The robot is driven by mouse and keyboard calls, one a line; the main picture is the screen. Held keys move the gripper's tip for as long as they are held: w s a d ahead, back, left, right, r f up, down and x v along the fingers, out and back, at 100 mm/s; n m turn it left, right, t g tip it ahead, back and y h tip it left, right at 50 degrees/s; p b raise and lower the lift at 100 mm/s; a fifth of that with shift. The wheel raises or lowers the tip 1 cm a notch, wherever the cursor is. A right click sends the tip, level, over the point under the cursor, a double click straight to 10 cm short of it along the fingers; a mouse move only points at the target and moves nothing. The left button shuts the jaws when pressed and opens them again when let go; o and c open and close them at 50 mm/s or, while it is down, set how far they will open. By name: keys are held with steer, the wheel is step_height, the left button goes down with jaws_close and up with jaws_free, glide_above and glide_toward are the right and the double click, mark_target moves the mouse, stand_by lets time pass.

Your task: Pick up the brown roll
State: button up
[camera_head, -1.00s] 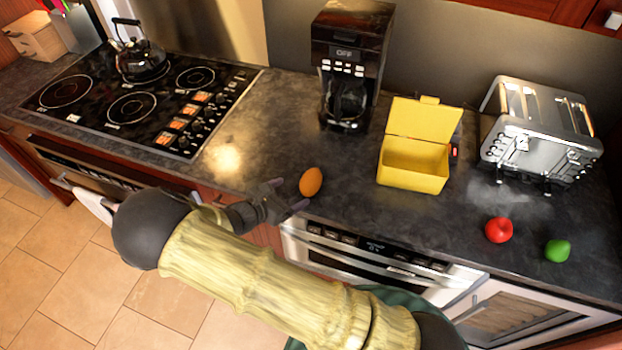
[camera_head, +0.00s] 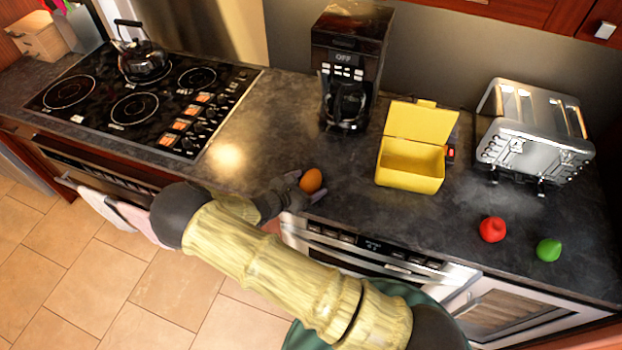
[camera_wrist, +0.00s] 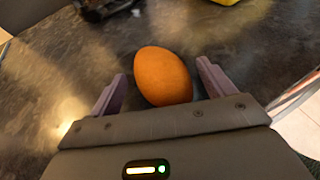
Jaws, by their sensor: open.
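The brown roll (camera_head: 311,181) is an orange-brown egg-shaped thing on the dark countertop, near its front edge. My gripper (camera_head: 302,187) is open right at the roll. In the head view the fingers partly cover the roll's lower left side.
A yellow open box (camera_head: 410,164) stands right of the roll, with a coffee maker (camera_head: 348,70) behind. A toaster (camera_head: 535,135), a red item (camera_head: 492,229) and a green item (camera_head: 548,250) are further right. The stove (camera_head: 140,100) is left. Counter around the roll is clear.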

steer(key=shift+w+d+f, duration=0.15)
steer(key=shift+w, duration=0.05)
stand_by(0.4)
steer(key=c, duration=1.1)
